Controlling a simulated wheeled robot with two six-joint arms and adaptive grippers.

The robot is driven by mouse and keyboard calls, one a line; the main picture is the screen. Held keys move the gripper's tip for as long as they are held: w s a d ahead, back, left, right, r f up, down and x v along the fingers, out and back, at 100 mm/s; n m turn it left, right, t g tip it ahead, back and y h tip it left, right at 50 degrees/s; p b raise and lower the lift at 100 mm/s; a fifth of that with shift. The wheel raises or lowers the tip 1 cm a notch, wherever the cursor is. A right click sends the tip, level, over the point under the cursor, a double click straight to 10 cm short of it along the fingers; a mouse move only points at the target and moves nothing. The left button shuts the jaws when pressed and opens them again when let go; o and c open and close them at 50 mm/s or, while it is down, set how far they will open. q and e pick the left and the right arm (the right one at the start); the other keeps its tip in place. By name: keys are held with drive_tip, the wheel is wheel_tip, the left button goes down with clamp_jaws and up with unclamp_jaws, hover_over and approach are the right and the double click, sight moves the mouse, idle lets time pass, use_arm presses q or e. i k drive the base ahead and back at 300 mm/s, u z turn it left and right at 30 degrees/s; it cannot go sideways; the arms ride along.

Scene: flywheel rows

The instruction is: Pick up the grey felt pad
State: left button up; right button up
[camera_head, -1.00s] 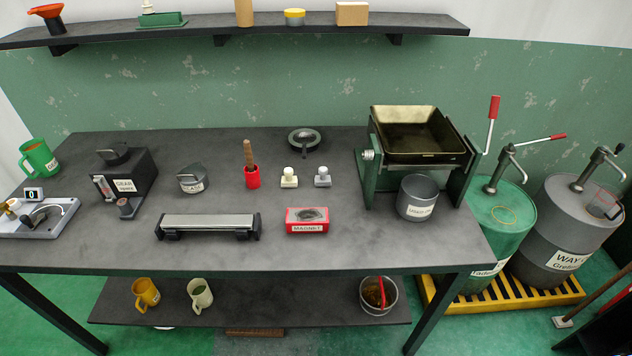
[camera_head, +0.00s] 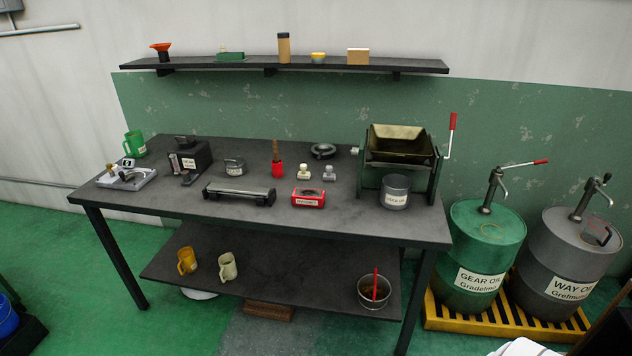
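I cannot pick out a grey felt pad for certain in the head view. A dark grey patch lies on top of the red magnet box (camera_head: 308,198) at the front of the bench, too small to tell what it is. Neither of my grippers is in view.
The dark workbench (camera_head: 400,228) carries a long bar fixture (camera_head: 239,194), a black box (camera_head: 188,160), a grey can (camera_head: 395,191) and a green-framed tray (camera_head: 400,150). A lower shelf (camera_head: 300,268) holds mugs and a bucket (camera_head: 374,290). Green (camera_head: 484,240) and grey (camera_head: 562,262) drums stand right.

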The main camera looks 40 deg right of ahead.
sight(329, 176)
drive_tip(key=z, duration=0.65)
drive_tip(key=i, duration=0.6)
drive_tip(key=z, duration=0.6)
